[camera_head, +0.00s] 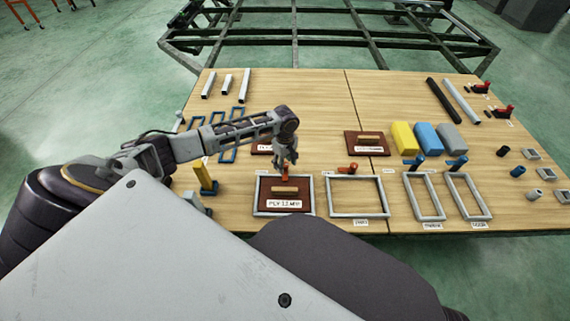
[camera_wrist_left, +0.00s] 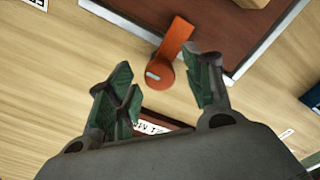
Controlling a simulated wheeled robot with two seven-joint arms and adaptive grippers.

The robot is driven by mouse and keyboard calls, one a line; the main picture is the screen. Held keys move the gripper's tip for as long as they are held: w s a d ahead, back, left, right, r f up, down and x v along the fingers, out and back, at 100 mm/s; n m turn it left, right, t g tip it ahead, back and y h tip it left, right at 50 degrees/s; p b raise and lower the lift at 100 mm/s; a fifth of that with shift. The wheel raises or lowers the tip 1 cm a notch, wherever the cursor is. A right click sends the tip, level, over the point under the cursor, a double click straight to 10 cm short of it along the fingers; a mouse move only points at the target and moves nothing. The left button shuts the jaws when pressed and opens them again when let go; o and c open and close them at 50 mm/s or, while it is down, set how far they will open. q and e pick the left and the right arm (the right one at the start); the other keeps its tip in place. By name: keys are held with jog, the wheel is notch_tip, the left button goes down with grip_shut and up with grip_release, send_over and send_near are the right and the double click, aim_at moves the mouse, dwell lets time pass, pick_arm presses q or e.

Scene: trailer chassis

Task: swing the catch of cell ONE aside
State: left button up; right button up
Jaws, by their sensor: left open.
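My left gripper (camera_head: 286,163) is open above the back edge of a grey frame (camera_head: 257,196) at the front left of the table. In that frame lies a brown board (camera_head: 266,192) with a wooden handle and a label that seems to read PLY 12 MM. An orange catch (camera_head: 286,177) sits under the gripper at the frame's back edge. In the left wrist view the orange catch (camera_wrist_left: 173,52) shows between the open fingers (camera_wrist_left: 165,80), apparently untouched. Its round pivot is on the wood, and its arm reaches over the rim onto the board. Cell names are too small to read.
To the right is an empty grey frame (camera_head: 330,197) with another orange catch (camera_head: 348,168). Further right are two narrow frames with blue catches (camera_head: 415,161). Yellow, blue and grey blocks (camera_head: 429,137) stand behind them. A yellow upright piece (camera_head: 206,180) stands left of the gripper.

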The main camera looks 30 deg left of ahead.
pick_arm(q)
jog(key=c, duration=1.1)
jog(key=shift+o, duration=0.2)
